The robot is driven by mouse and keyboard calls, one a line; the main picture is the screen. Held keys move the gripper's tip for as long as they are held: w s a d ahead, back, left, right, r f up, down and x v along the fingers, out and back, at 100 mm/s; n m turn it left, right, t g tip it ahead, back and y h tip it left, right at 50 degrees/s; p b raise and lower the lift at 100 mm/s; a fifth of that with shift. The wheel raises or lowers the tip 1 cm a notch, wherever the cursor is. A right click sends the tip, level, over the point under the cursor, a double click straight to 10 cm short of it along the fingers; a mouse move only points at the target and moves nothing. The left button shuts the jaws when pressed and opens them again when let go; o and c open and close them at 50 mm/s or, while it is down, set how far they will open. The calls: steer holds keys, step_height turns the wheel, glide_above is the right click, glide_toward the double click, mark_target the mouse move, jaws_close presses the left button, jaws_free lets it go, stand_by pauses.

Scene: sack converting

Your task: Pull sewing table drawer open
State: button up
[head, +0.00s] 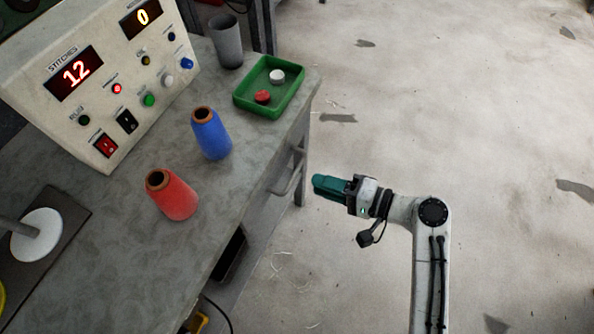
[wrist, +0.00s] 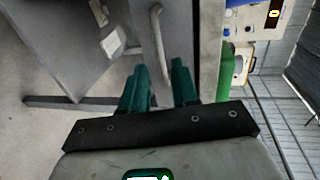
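The grey sewing table (head: 245,165) stands on the left in the head view. A bar handle (head: 291,176) is on its right side, below the top. The handle (wrist: 158,42) also shows in the wrist view, on a grey drawer front (wrist: 180,35). My gripper (head: 317,186), with teal fingers, is just right of the handle in the head view, with a small gap between them. In the wrist view my gripper (wrist: 158,68) is open, and the handle appears ahead, between its two fingers. No drawer opening is visible.
On the tabletop are a red cone (head: 172,198), a blue cone (head: 211,135), a green tray (head: 244,101) with two small items, a grey cup (head: 226,42) and a control box (head: 60,125). The floor (head: 450,100) right of the table is clear.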

mark_target(293, 176)
steer(key=x, duration=0.8)
steer(key=shift+s, duration=0.1)
steer(key=shift+c, duration=0.3)
jaws_close()
